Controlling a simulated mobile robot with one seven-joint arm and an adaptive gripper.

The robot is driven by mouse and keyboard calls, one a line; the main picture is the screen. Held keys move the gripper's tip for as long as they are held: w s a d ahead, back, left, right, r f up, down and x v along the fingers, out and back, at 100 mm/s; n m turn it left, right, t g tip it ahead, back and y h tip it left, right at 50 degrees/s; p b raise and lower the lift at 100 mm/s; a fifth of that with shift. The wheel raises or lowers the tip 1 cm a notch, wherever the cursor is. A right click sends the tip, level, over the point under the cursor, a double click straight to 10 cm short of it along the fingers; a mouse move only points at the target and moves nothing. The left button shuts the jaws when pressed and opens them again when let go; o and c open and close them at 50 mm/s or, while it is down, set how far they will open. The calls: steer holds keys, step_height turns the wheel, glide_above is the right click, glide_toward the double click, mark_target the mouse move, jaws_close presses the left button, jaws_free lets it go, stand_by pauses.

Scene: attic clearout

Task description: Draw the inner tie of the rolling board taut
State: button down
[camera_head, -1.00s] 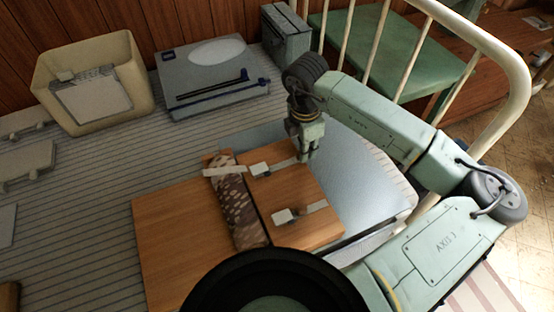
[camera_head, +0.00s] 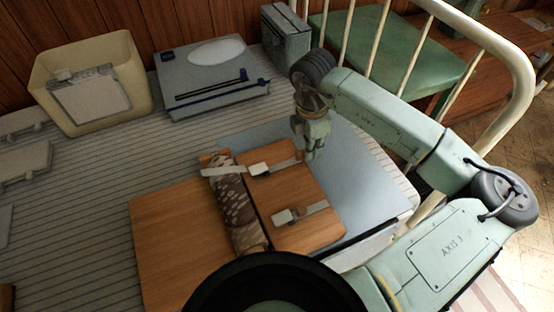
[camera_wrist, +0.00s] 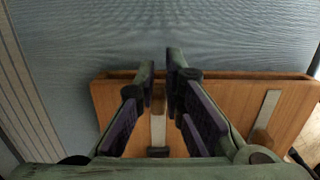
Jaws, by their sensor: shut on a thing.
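The rolling board is a wooden board (camera_head: 170,235) with a brown patterned roll (camera_head: 232,205) across it and a raised wooden part (camera_head: 300,235) to the right. Two pale ties with white buckles cross the raised part. The far tie (camera_head: 284,163) runs from its buckle (camera_head: 260,169) towards my gripper (camera_head: 313,155); the near tie (camera_head: 315,208) lies flat. In the wrist view, my gripper (camera_wrist: 160,72) has its fingers close together at the board's edge, over the far tie (camera_wrist: 158,128). It is shut on that tie's end, which the fingers mostly hide.
A grey-blue sheet (camera_head: 365,185) lies under the board. A cream bin (camera_head: 100,95), a grey flat case (camera_head: 212,85) and a green box (camera_head: 287,35) stand along the wall. A cream rail (camera_head: 500,65) curves at the right.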

steer(key=shift+w+d+b, duration=0.35)
steer(key=shift+d+b, duration=0.05)
steer(key=shift+b, duration=0.05)
steer(key=c, duration=2.4)
jaws_free()
steer(key=shift+s, duration=0.1)
steer(key=c, duration=1.5)
jaws_free()
steer(key=shift+s+a+r+p, duration=0.15)
steer(key=shift+r+p, duration=0.7)
steer(key=shift+r, duration=1.15)
steer(key=shift+a+r+p, duration=0.2)
steer(key=shift+r+p, duration=0.6)
steer(key=shift+r, duration=1.2)
steer(key=o, duration=0.5)
steer(key=shift+o, duration=0.2)
